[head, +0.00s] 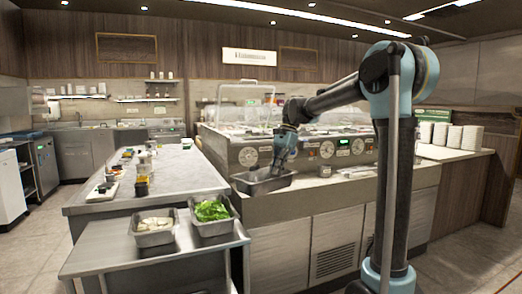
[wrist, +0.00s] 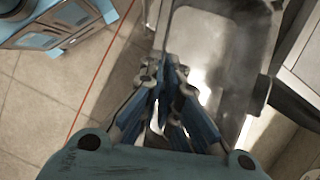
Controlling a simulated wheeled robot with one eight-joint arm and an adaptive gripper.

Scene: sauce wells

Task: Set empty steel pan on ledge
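The empty steel pan (head: 262,184) is at the left end of the steel ledge (head: 310,195) in front of the sauce wells. It looks roughly level, and its inside is bare. I cannot tell whether it rests on the ledge or hangs just above it. My gripper (head: 279,168) points down at the pan's right side, its tips at the rim. In the wrist view the pan (wrist: 213,48) fills the upper middle and right. My gripper's blue fingers (wrist: 165,78) are drawn close together at its near edge and appear to pinch it.
A steel table (head: 180,170) on the left carries small containers. Pans of lettuce (head: 211,211) and pale food (head: 155,232) sit on a lower shelf in front. A small steel pot (head: 325,171) stands on the ledge right of the pan. White stacks (head: 455,137) are farther right.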

